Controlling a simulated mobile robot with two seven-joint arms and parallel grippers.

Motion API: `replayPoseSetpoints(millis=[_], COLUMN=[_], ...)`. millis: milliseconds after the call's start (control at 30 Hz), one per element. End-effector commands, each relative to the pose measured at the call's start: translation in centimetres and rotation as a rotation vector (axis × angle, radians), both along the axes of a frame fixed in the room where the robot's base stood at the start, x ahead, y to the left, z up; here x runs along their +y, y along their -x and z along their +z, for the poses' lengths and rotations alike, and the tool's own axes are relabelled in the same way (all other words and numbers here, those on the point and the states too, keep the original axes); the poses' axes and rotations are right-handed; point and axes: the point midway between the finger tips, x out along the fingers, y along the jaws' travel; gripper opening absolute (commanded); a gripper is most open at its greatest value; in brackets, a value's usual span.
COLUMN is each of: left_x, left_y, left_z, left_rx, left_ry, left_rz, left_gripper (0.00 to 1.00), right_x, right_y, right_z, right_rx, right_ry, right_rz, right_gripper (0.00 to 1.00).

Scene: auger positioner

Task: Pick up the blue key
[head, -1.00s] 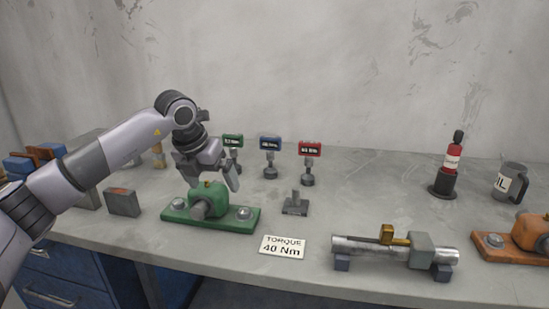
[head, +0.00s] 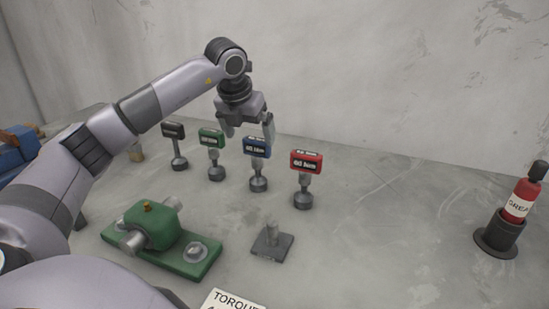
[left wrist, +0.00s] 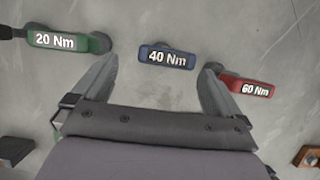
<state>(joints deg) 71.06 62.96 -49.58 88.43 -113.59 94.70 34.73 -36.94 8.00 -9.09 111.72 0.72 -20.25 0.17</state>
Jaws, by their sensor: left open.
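The blue key (head: 257,149) has a blue head labelled 40 Nm and stands upright on the table between a green key (head: 212,138) and a red key (head: 306,161). My left gripper (head: 248,138) is open and empty, close to the blue key's head. In the left wrist view the blue head (left wrist: 167,57) lies between and just beyond the two spread fingertips (left wrist: 160,68), and I see no contact. The right gripper is not in view.
A dark key (head: 174,131) stands left of the green one. In the wrist view the fingertips are near the green and red heads. A green fixture (head: 185,263), a small grey stand (head: 272,241) and a grease bottle (head: 521,201) are on the table.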

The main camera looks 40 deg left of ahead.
Motion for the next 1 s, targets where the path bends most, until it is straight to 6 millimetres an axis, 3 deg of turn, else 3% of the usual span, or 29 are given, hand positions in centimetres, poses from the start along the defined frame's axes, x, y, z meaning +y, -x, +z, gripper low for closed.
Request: replayPoseSetpoints(millis=[267, 600, 900, 933, 1000], left_x=[0.1, 0.1, 0.2, 0.2, 0.2], left_y=[-0.7, -2.6, -2.8, -2.8, -2.8], left_z=[-1.9, -6.1, -6.6, -6.6, -6.6], left_rx=[0.003, 0.002, 0.0, 0.0, 0.0], left_ry=[0.001, 0.001, 0.001, 0.001, 0.001], left_rz=[0.0, 0.0, 0.0, 0.0, 0.0], left_gripper=[1.0, 1.0, 1.0, 0.94, 0.71], right_x=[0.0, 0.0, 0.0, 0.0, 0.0], right_y=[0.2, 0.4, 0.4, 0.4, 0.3], right_z=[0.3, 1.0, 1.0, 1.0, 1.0], right_rx=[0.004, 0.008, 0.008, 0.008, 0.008], right_ry=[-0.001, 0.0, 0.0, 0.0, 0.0], right_rz=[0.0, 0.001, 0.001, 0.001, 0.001], right_gripper=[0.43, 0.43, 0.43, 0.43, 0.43])
